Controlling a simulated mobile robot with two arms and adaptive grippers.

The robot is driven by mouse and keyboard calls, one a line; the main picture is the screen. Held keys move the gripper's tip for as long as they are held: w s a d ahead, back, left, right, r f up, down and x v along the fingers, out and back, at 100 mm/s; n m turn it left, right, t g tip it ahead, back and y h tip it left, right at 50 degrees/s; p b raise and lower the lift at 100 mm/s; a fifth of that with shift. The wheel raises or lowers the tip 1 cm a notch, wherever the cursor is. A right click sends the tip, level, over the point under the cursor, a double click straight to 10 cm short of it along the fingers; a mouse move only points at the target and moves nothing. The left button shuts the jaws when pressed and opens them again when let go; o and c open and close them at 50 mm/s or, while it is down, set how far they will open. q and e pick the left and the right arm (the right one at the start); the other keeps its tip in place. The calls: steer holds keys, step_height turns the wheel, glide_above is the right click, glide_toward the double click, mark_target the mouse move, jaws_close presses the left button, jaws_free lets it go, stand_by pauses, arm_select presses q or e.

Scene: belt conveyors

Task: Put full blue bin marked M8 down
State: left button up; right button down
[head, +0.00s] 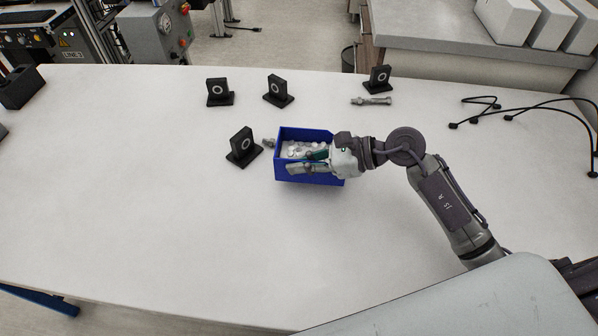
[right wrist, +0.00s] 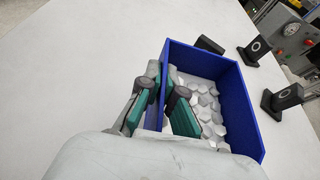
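The blue bin (head: 309,179) is on or just above the middle of the white table; I cannot tell whether it touches the tabletop. It looks level and is filled with light grey nut-like pieces, which also show in the right wrist view (right wrist: 206,108). No M8 marking is readable. My right gripper (head: 312,162) comes in from the right and is shut on the bin's near wall. In the right wrist view one green-padded finger is outside the blue wall and the other inside, over the pieces. My left gripper is in neither view.
Several black stands with a ring mark (head: 242,146) stand left of and behind the bin. A grey bolt (head: 371,101) lies at the back, and a small grey part (head: 269,143) beside the bin. Black cables (head: 510,114) lie at the right. The table's left front is clear.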

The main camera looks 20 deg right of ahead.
mark_target(290, 180)
steer(key=shift+s+f, duration=0.1)
steer(key=shift+f, duration=1.95)
steer(key=c, duration=1.8)
jaws_free()
steer(key=shift+f, duration=0.2)
steer(key=o, duration=0.5)
